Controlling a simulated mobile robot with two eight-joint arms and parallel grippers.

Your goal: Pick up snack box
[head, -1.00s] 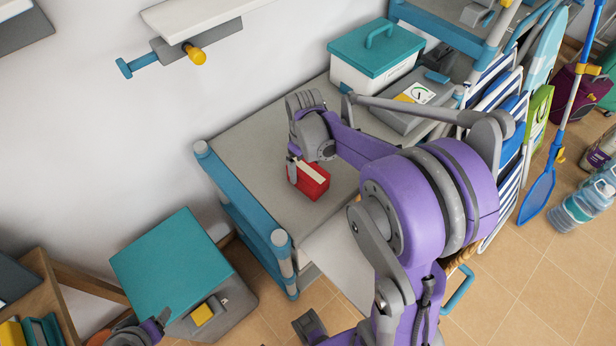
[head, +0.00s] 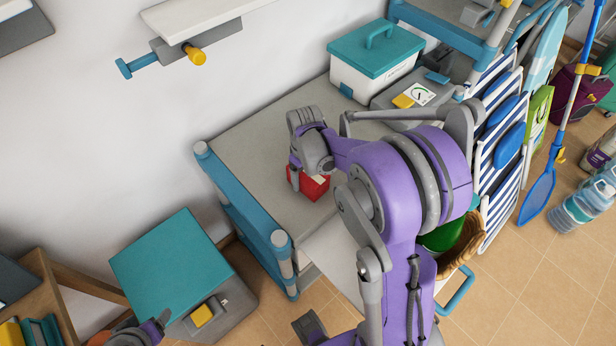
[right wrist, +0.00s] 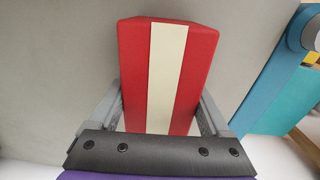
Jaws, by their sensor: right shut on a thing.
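The snack box is a red box with a cream stripe. In the head view the snack box (head: 316,188) is at the front left part of the grey shelf top, partly hidden by my right gripper (head: 304,178). In the right wrist view the snack box (right wrist: 187,60) sits between the two grey fingers of my right gripper (right wrist: 160,105), which is shut on its sides. I cannot tell whether its underside touches the shelf. My left gripper (head: 155,325) is at the bottom left of the head view, partly cut off; its opening is unclear.
The blue-framed shelf top (head: 250,145) has free room left of the box. A white bin with a teal lid (head: 375,50) and a grey case (head: 385,100) stand at its back. A teal-topped box (head: 170,265) stands on the floor at left.

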